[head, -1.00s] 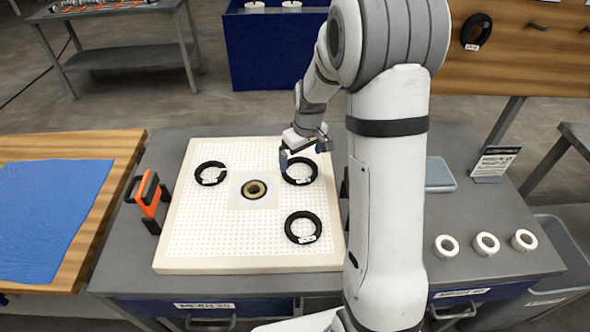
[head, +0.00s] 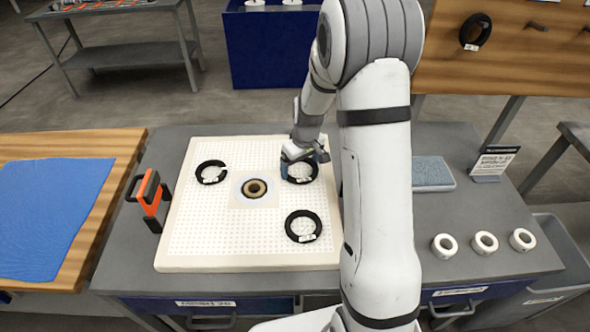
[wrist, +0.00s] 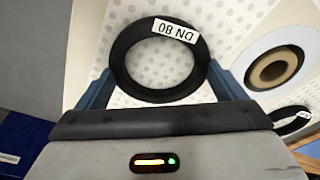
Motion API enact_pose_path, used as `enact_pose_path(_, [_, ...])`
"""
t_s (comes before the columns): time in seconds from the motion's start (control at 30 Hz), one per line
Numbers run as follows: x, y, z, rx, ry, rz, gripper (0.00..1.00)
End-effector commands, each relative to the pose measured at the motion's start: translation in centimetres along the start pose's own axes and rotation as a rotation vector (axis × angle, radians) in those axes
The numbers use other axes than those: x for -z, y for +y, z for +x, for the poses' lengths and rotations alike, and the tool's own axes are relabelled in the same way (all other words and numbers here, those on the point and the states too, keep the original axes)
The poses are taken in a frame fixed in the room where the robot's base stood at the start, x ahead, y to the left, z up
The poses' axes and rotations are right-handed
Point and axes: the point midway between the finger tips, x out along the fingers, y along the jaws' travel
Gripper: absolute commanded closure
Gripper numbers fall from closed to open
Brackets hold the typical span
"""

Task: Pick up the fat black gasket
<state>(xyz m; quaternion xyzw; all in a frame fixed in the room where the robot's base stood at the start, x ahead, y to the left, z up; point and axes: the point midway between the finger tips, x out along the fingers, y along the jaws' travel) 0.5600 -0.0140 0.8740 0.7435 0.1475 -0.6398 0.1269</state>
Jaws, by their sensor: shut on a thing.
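A black ring gasket (wrist: 117,62) with a white "DN 80" label lies between the two blue fingers of my gripper (wrist: 158,70) in the wrist view. The fingers are shut on its outer sides. In the head view my gripper (head: 302,167) is over this gasket (head: 316,173) at the upper right of the white perforated board (head: 200,257). The fingers partly hide it, and I cannot tell if it is clear of the board. Another black gasket (head: 289,226) lies below it.
A brass-coloured ring (head: 245,188) sits mid-board on a white patch. An orange and black tool (head: 152,196) stands left of the board. White rings (head: 444,245) and a blue-grey pad (head: 433,172) are on the right. A sign (head: 494,162) stands at the back right.

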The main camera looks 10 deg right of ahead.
Motion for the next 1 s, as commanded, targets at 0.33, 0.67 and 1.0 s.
enact_pose_path(0.33, [0.3,0.1,-1.6,-0.002,0.004,0.000,0.33])
enact_pose_path(0.67, [1.2,0.1,-7.9,-0.002,0.004,0.001,0.33])
enact_pose_path(1.0, [1.4,0.1,-9.9,0.000,-0.001,0.002,0.33])
